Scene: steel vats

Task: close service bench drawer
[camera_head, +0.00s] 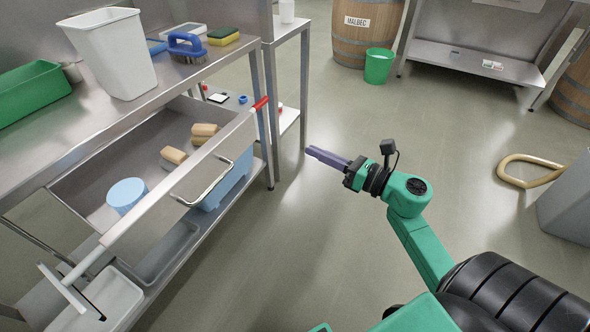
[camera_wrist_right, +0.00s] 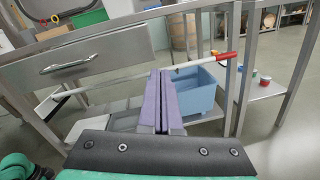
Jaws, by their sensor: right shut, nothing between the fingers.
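The service bench drawer (camera_head: 85,187) is pulled out under the steel bench top in the head view. It holds tan-topped brushes (camera_head: 205,130) and a light blue round tub (camera_head: 126,194). Its front has a metal bar handle (camera_head: 203,183); the drawer front (camera_wrist_right: 95,52) and handle also show at the left of the wrist view. My right gripper (camera_head: 312,153) is shut and empty, to the right of the drawer front and apart from it. Its purple fingers (camera_wrist_right: 162,74) are together in the wrist view. My left gripper is not in view.
A white pole with a red end (camera_head: 260,103) runs along the drawer front, its contact unclear. A blue bin (camera_head: 230,180) sits on the shelf below. A white bucket (camera_head: 112,55) and green tray (camera_head: 30,93) stand on the bench. The floor around my right gripper is clear.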

